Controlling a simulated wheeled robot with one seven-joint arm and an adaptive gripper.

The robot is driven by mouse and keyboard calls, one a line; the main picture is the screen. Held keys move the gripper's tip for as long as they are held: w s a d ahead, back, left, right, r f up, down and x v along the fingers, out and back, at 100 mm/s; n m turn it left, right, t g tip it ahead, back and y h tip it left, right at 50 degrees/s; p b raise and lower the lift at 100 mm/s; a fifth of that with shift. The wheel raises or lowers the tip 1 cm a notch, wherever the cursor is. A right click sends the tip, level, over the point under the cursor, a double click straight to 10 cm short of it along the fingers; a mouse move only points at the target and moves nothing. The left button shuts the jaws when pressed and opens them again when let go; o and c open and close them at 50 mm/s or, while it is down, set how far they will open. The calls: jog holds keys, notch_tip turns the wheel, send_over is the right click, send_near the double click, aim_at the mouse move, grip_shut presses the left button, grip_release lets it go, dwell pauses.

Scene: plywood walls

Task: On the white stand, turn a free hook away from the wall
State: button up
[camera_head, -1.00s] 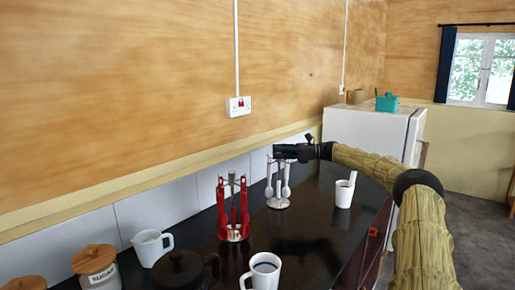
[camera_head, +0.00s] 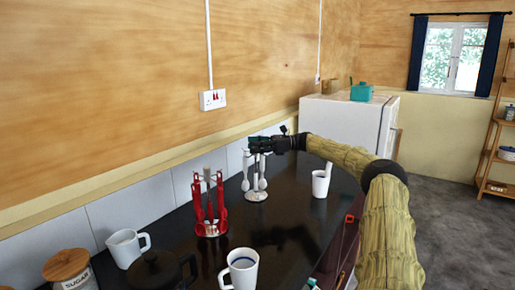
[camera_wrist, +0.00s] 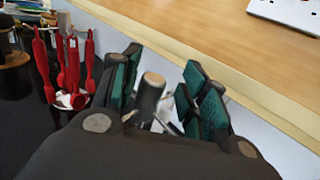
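The white stand (camera_head: 256,194) with white utensils hanging on it stands upright on the dark counter, near the wall. My gripper (camera_head: 258,145) is over its top, reaching in from the right. In the wrist view my gripper (camera_wrist: 165,75) has its teal-padded fingers spread apart. A rounded grey-brown knob, seemingly the top of the white stand (camera_wrist: 153,84), shows between the fingers. The fingers do not look closed on anything. Pale pieces show below the knob, but the hooks are mostly hidden by the fingers, so I cannot tell which is free.
A red utensil stand (camera_head: 210,228) is left of the white one; it also shows in the wrist view (camera_wrist: 70,98). A white cup (camera_head: 320,185) is to the right, another mug (camera_head: 240,270) in front. The plywood wall (camera_head: 120,90) runs close behind.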

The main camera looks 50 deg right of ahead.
jog(key=shift+d, duration=0.15)
jog(key=shift+s+d, duration=0.1)
jog(key=shift+d, duration=0.05)
jog(key=v, duration=0.7)
jog(key=shift+d+f, duration=0.25)
jog(key=shift+d, duration=0.1)
jog(key=shift+f, duration=0.1)
dwell(0.4)
